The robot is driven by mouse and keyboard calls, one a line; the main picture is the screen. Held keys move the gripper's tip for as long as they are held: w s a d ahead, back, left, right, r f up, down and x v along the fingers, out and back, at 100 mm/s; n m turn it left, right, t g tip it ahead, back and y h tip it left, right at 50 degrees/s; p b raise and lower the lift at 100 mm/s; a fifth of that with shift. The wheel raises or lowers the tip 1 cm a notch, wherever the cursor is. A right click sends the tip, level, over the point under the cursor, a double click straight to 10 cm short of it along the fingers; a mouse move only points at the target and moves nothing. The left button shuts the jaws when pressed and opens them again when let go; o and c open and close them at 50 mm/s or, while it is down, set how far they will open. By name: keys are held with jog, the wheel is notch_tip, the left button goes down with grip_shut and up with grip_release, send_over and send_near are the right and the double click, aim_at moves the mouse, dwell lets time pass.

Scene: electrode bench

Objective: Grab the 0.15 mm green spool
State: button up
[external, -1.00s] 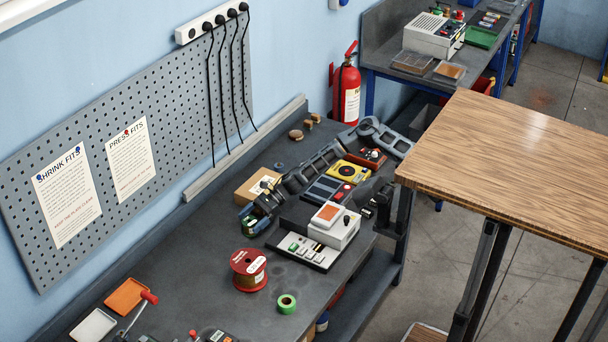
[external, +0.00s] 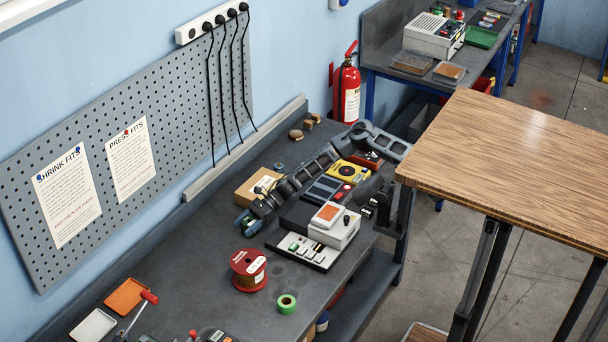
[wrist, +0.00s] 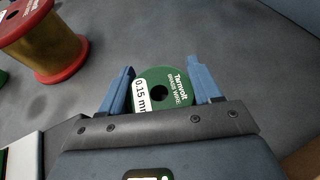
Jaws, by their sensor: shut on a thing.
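The green spool (wrist: 178,88), its label reading 0.15 mm and "brass wire", sits between the two blue fingers of my gripper (wrist: 160,68) in the wrist view. Its printed end and centre hole face the camera. The fingers are shut on its two sides. In the external view my gripper (external: 246,222) is over the dark bench, behind the red spool. The held spool is hard to make out there.
A larger red spool (external: 249,270) stands close by, also at upper left in the wrist view (wrist: 45,42). A white-and-orange device (external: 334,226) and a switch panel (external: 303,250) are right of my gripper.

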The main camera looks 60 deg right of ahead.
jog(key=c, duration=0.6)
jog(key=shift+r, duration=0.1)
jog(key=shift+c, duration=0.3)
